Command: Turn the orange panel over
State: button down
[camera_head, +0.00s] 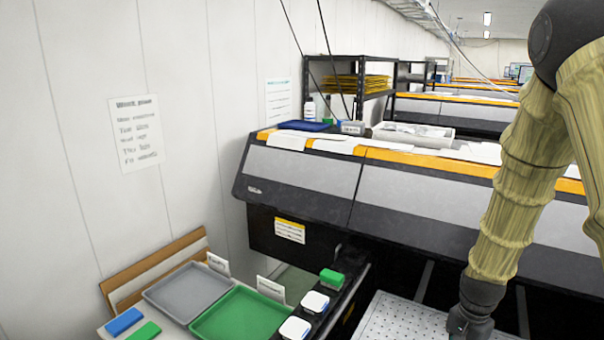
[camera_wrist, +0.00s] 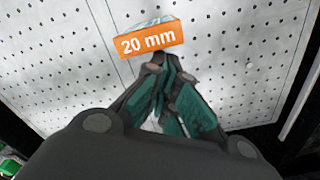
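The orange panel (camera_wrist: 148,40), marked "20 mm" in white, shows in the wrist view just beyond my fingertips, over a white perforated plate. A pale bluish face shows along its upper edge. My gripper (camera_wrist: 166,72) has its dark fingers with green sides drawn together close to the panel's lower edge. Nothing can be made out between the fingertips, and whether they touch the panel is unclear. In the head view my arm reaches down at the right; the fingers and the panel are out of sight there.
The perforated plate (camera_head: 392,318) lies below my arm. Left of it are a green tray (camera_head: 238,315), a grey tray (camera_head: 187,290), white-topped bottles (camera_head: 314,302) and a green block (camera_head: 332,278). A large printer (camera_head: 400,195) stands behind.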

jog(key=shift+f, duration=1)
jog(key=shift+s+a, duration=0.1)
jog(key=shift+s, duration=0.1)
jog(key=shift+s+a, duration=0.3)
jog(key=shift+s, duration=0.15)
jog(key=shift+s+a, duration=0.15)
jog(key=shift+s, duration=0.1)
notch_tip(320, 180, up, 8)
jog(key=p, duration=0.6)
jog(key=shift+p, duration=0.4)
dwell(0.4)
